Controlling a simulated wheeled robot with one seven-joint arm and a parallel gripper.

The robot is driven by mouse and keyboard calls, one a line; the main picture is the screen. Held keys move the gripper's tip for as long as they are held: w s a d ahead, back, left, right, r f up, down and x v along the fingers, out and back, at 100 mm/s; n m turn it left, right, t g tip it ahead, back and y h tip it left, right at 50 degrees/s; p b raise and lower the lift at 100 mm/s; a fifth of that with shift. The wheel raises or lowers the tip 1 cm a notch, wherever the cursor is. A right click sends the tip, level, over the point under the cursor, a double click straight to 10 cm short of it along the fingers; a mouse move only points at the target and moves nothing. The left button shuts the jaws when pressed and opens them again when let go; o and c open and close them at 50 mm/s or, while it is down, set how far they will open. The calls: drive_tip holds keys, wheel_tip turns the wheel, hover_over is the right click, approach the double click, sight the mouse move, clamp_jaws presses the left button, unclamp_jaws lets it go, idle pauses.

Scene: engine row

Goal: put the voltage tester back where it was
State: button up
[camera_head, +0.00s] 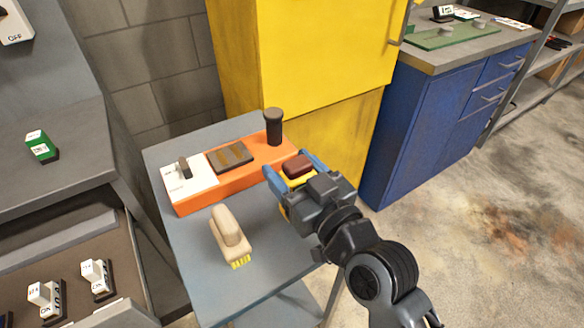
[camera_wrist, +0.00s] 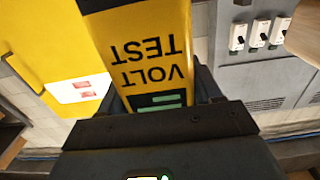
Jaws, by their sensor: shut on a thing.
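The voltage tester is yellow with a dark reddish-brown end in the head view (camera_head: 297,166). In the wrist view the voltage tester (camera_wrist: 150,50) fills the upper middle, with "VOLT TEST" printed upside down and a green label. My gripper (camera_head: 291,172) is shut on it, with a blue finger on each side. It is at the right edge of the small grey table (camera_head: 190,248), beside the orange unit. I cannot tell whether the tester touches the table. Its lower part is hidden by my gripper.
The orange unit (camera_head: 205,198) bears a white switch panel, a dark pad and a black post (camera_head: 273,128). A beige-handled brush (camera_head: 228,230) lies in front. A yellow cabinet (camera_head: 310,55) stands behind. The blue cabinet (camera_head: 430,125) stands right.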

drive_tip(key=shift+f, duration=0.25)
drive_tip(key=shift+s+f+b, duration=0.1)
drive_tip(key=shift+f+b, duration=0.25)
drive_tip(key=shift+b, duration=0.15)
drive_tip(key=o, duration=1.3)
drive_tip(key=shift+f, duration=0.2)
drive_tip(key=shift+r+p, duration=0.5)
drive_tip(key=shift+p, duration=0.1)
drive_tip(key=shift+s+d+r, duration=0.1)
drive_tip(key=b+v, duration=0.1)
drive_tip(key=v, duration=1)
drive_tip(key=shift+s+d+r+b, duration=0.2)
drive_tip(key=shift+r+b, duration=0.15)
